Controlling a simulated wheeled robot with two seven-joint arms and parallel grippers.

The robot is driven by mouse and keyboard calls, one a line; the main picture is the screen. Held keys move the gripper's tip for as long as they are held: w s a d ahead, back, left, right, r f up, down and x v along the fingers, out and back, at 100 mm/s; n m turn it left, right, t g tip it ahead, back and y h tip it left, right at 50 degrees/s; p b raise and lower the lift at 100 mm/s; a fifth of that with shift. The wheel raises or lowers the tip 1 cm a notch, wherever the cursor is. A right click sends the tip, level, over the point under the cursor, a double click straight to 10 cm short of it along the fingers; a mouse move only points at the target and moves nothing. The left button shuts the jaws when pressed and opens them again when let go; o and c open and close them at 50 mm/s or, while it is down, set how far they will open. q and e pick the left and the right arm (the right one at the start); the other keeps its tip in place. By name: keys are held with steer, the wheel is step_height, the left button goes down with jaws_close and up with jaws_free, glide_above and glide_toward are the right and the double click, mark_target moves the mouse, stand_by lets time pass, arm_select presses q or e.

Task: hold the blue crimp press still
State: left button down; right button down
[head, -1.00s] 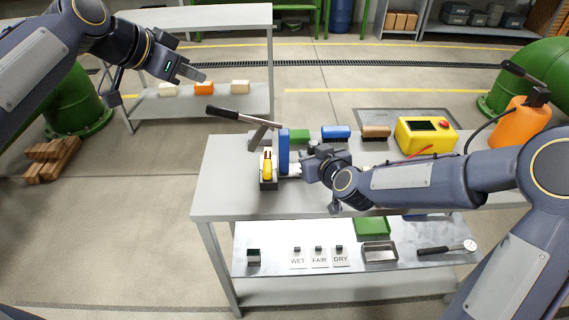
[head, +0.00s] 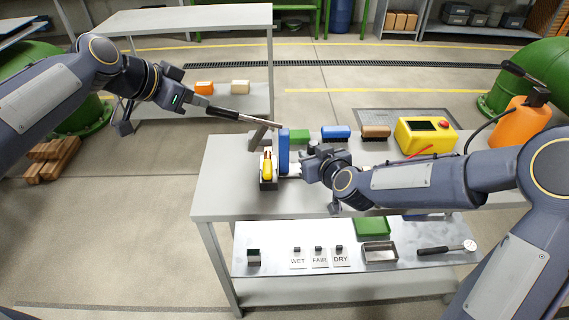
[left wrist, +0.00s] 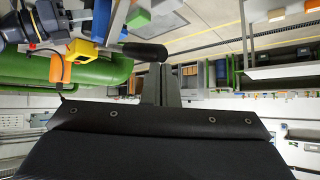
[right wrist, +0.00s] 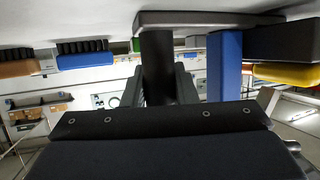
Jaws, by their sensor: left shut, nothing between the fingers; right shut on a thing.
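The blue crimp press (head: 283,152) stands upright near the left end of the grey workbench. Its lever slants up to the left and ends in a black grip (head: 225,112). A yellow piece (head: 266,167) sits in the dark holder at its front. My right gripper (head: 293,171) is at the press's right side, shut on a dark post (right wrist: 158,65) of the press, beside the blue column (right wrist: 225,65). My left gripper (head: 204,89) is shut and empty, just above the black grip's end. The grip (left wrist: 145,52) shows close to its fingertips in the left wrist view; contact is unclear.
Green (head: 299,136), blue (head: 336,132) and brown (head: 375,132) brushes lie along the bench's back. A yellow box with a red button (head: 425,135) and an orange bottle (head: 507,122) stand to the right. The bench's front left (head: 225,195) is clear.

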arm_select(q)
steer(key=shift+f, duration=0.1)
step_height(320, 180, down, 8)
steer(key=shift+f, duration=0.2)
stand_by(1.5)
steer(key=shift+s, duration=0.1)
step_height(320, 180, up, 9)
steer(key=shift+d+f, duration=0.15)
steer(key=shift+f, duration=0.05)
stand_by(0.7)
steer(key=shift+f, duration=0.1)
